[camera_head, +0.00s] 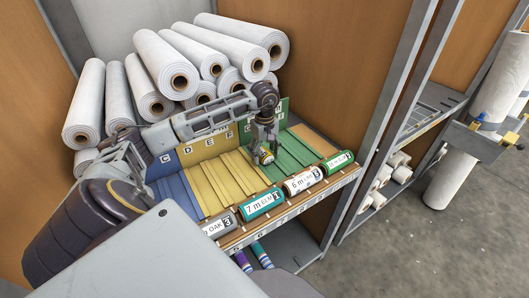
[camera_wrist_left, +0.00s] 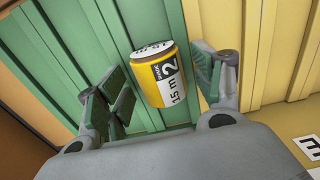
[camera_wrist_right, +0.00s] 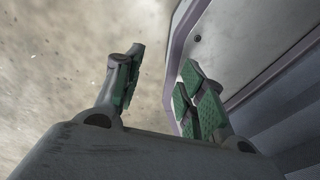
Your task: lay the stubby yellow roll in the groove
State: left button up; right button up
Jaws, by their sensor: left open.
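In the head view my left gripper (camera_head: 264,152) points down near the yellow-green border and partly hides the roll (camera_head: 266,158). My right gripper (camera_wrist_right: 165,85) is open and empty.
Several labelled rolls, one teal (camera_head: 262,203), line the front edge. Large white rolls (camera_head: 165,65) are stacked behind. The right wrist view shows floor (camera_wrist_right: 60,60) and a pale panel (camera_wrist_right: 245,40).

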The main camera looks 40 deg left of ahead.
aim_at(265, 150)
pick_arm(q)
jog(key=shift+r, duration=0.75)
notch_tip(265, 150, up, 5)
jog(key=shift+f, duration=0.15)
notch_tip(265, 150, up, 3)
jog(key=shift+r, duration=1.35)
pick_arm(e)
jog(key=shift+s+d+f, duration=0.2)
jog(key=shift+s+f, duration=0.05)
jog(key=shift+s, duration=0.35)
